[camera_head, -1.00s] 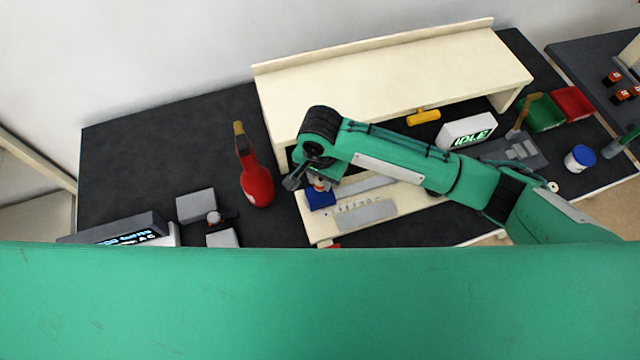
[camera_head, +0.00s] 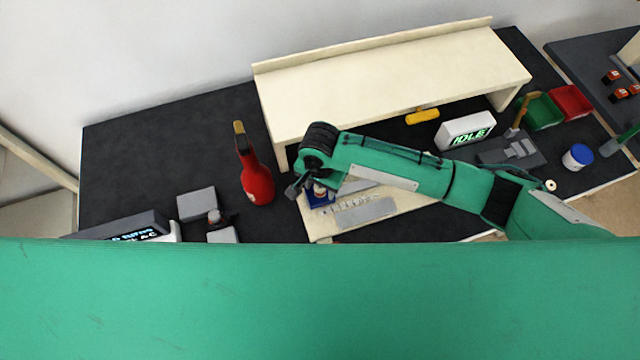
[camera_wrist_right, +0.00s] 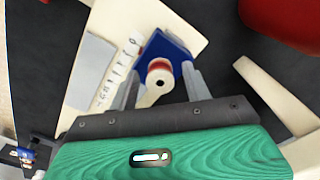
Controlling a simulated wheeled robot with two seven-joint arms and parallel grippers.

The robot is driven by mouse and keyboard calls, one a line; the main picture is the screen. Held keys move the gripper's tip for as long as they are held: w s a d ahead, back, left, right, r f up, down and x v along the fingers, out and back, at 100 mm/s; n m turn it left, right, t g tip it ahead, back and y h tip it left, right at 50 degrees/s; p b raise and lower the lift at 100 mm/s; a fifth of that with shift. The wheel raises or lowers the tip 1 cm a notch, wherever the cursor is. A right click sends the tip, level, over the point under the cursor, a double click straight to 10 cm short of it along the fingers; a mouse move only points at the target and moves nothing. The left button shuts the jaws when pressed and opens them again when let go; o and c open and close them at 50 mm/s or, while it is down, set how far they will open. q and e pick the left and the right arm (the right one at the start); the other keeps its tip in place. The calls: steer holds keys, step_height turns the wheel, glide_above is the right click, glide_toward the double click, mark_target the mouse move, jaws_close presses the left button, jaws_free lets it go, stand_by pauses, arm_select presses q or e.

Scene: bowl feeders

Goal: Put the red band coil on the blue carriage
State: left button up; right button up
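The red band coil (camera_wrist_right: 158,65) is a cream roll with a dark centre hole and a red band. In the right wrist view it appears on the blue carriage (camera_wrist_right: 183,68), partly covering it. My right gripper (camera_wrist_right: 163,88) has its two grey fingers spread on either side of the coil, with gaps visible between fingers and coil. In the head view the coil (camera_head: 319,189) and the blue carriage (camera_head: 318,202) show beside my right gripper (camera_head: 301,189), partly hidden by its wrist. My left gripper is out of view.
The carriage is at the left end of a cream board (camera_head: 322,232) with a grey plate (camera_head: 365,213). A red bottle (camera_head: 257,184) stands close on the left. A cream shelf (camera_head: 390,85) rises behind. An IDLE display (camera_head: 467,131) stands to the right.

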step_height(320, 180, up, 12)
steer(key=b, duration=0.2)
steer(key=shift+r+b, duration=0.15)
steer(key=shift+b, duration=0.15)
stand_by(0.6)
